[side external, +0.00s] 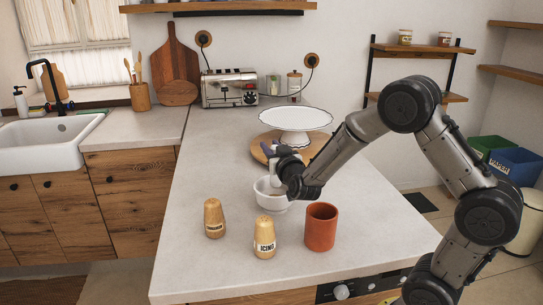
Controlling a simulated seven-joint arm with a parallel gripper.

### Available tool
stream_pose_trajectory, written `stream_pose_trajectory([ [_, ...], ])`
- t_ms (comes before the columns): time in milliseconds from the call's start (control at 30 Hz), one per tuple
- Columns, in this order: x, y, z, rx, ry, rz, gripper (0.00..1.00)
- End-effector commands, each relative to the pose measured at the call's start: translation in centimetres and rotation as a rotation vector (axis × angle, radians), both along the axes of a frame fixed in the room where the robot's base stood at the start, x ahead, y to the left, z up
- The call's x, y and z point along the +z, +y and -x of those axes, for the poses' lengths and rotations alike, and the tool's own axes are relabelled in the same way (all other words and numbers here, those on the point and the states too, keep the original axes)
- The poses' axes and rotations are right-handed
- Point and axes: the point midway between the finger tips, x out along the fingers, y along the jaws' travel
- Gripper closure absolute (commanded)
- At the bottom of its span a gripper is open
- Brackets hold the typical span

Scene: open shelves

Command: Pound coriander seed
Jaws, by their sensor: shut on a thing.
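A white mortar (271,203) stands on the pale counter, in the middle of the view. My gripper (285,165) is just above its right side and is shut on a pale pestle, which is mostly hidden by the gripper and the mortar rim.
A terracotta cup (321,228) stands right of the shakers. A white cake stand (296,121) and a round wooden board (258,152) are behind the gripper. A toaster (230,88) stands at the back. The counter's left side is clear.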

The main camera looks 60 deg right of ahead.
Motion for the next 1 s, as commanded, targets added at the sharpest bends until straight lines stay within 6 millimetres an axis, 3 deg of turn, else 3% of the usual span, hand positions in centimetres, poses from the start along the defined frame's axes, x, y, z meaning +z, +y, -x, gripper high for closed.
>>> stream_pose_trajectory([
  [267, 1.3, 0.0, 0.0, -0.001, -0.004, 0.002, 1.0],
  [700, 5.1, 0.0, 0.0, -0.001, -0.004, 0.001, 1.0],
  [1000, 5.8, 0.0, 0.0, 0.0, -0.003, 0.001, 1.0],
])
